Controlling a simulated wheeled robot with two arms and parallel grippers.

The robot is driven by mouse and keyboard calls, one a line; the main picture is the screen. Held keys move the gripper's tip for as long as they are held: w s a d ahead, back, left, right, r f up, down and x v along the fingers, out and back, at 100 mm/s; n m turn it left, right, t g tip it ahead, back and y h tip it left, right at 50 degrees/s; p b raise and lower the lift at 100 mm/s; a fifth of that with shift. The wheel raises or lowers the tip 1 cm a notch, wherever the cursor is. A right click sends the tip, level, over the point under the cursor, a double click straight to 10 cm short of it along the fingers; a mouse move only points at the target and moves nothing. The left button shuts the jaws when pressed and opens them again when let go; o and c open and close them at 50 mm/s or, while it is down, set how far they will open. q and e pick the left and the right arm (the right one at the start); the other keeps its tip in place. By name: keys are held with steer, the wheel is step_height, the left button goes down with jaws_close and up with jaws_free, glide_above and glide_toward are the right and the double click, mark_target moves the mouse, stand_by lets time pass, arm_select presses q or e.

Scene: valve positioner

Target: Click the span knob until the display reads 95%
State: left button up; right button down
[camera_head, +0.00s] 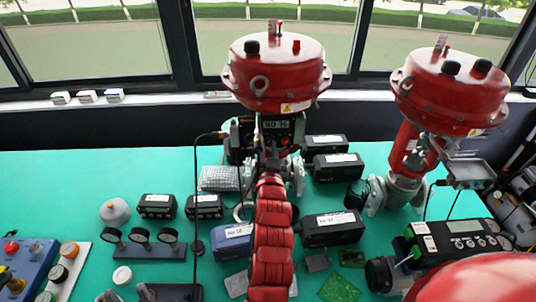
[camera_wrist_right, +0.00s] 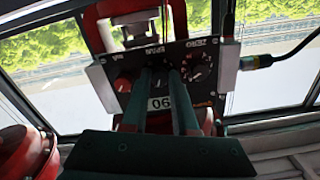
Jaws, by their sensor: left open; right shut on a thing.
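The positioner (camera_head: 283,129) is a dark box under the central red valve's actuator, with a small display (camera_head: 276,124) that appears to read 90 %. In the right wrist view its panel shows upside down, with a SPAN label (camera_wrist_right: 156,50), a ZERO label (camera_wrist_right: 206,42) and an inverted display (camera_wrist_right: 160,103) that seems to read 90. My right gripper (camera_wrist_right: 160,74) is shut on the span knob below the SPAN label; the fingers hide most of the knob. My red right arm (camera_head: 272,240) rises to the panel. My left gripper is not in view.
A red knob (camera_wrist_right: 122,85) and a zero dial (camera_wrist_right: 196,68) flank the span knob closely. A cable connector (camera_wrist_right: 258,61) sticks out beside the panel. Black boxes (camera_head: 333,229), gauges (camera_head: 141,236) and a second red valve (camera_head: 450,92) crowd the green table (camera_head: 60,190).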

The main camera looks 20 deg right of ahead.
steer(key=shift+m+b, duration=0.3)
steer(key=shift+m, duration=0.1)
steer(key=shift+r, duration=0.1)
steer(key=c, duration=0.7)
jaws_free()
